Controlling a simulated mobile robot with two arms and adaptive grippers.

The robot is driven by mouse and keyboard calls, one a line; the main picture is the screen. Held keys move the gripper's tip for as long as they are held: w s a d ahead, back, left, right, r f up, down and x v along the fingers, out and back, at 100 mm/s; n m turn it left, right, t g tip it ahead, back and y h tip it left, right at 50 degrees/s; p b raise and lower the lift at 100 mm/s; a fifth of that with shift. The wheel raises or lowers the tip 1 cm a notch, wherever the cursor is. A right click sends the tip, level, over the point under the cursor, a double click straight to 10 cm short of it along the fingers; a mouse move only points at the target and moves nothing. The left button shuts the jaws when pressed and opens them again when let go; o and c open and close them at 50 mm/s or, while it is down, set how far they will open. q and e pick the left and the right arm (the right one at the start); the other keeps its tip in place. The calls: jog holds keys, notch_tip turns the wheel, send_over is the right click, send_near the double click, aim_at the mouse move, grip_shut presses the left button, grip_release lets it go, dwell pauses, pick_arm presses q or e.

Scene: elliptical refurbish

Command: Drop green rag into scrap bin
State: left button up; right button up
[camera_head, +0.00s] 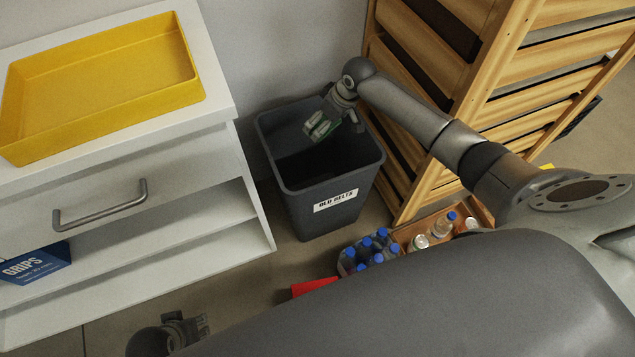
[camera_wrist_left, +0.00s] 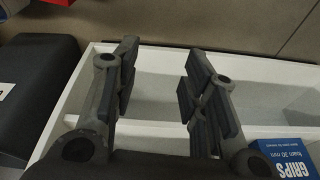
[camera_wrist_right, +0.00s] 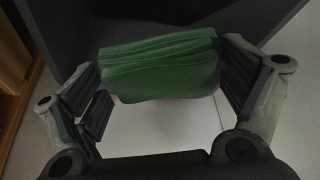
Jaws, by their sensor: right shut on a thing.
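The green rag (camera_wrist_right: 160,66) is folded and sits between the fingers of my right gripper (camera_wrist_right: 165,85) in the right wrist view. The bin's label reads "OLD BELTS". Its dark inside is mostly hidden. My left gripper (camera_head: 190,330) is low at the bottom left of the head view. In the left wrist view (camera_wrist_left: 160,80) its fingers are apart with nothing between them.
A white cabinet (camera_head: 150,225) with a yellow tray (camera_head: 110,118) stands left of the bin. A blue GRIPS box (camera_head: 35,262) sits on its lower shelf. A wooden rack (camera_head: 480,100) stands to the right. Blue-capped bottles (camera_head: 370,250) are in front of the bin.

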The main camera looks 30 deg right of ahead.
pick_arm(q)
jog(key=w+b+v, duration=0.1)
jog(key=b+v, duration=0.2)
jog(key=v, duration=0.7)
pick_arm(e)
notch_tip(320, 180, down, 3)
jog(key=shift+f, duration=0.1)
notch_tip(320, 180, down, 2)
jog(key=b, duration=0.3)
jog(key=shift+f, duration=0.1)
pick_arm(q)
jog(key=w+d+r+t+h, duration=0.1)
jog(key=w+d+t, duration=0.1)
jog(key=w+t, duration=0.3)
jog(key=shift+w+d+r, duration=0.2)
jog(key=shift+w+r, duration=0.1)
jog(key=shift+w, duration=1.3)
pick_arm(e)
jog(key=shift+f, duration=0.15)
jog(key=o, duration=0.6)
jog(key=v, duration=1.2)
jog(key=shift+s, duration=0.1)
